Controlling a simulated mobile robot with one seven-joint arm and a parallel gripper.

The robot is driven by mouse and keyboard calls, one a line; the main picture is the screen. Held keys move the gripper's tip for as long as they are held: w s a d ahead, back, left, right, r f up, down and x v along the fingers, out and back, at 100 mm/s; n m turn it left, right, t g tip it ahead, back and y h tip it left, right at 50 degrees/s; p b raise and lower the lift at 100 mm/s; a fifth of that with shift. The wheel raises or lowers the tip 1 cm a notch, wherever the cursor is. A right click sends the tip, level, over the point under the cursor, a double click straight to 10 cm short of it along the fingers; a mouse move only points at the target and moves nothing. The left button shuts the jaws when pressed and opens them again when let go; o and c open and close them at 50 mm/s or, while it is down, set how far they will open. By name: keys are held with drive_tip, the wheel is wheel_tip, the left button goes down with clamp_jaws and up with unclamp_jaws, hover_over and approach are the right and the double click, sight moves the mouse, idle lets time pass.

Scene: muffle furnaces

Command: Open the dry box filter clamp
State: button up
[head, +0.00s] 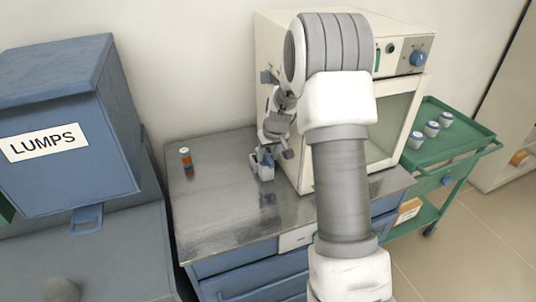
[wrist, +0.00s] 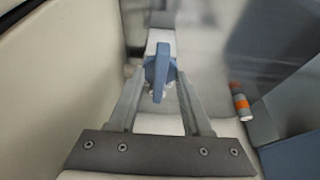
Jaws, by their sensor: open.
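A blue lever-like part (wrist: 159,68), which looks like the filter clamp, shows in the wrist view on a pale body. My gripper (wrist: 157,82) is open, with one finger on each side of the blue part. I cannot tell whether the fingers touch it. In the head view my gripper (head: 264,158) reaches down close to the bench, beside the left side of the cream dry box (head: 276,40). There the clamp is too small and too covered by my gripper to make out.
The dry box wall (wrist: 60,60) is close on the left in the wrist view. A blue LUMPS bin (head: 65,180) is at left. A green cart (head: 470,140) with several jars is at right.

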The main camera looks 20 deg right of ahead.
clamp_jaws()
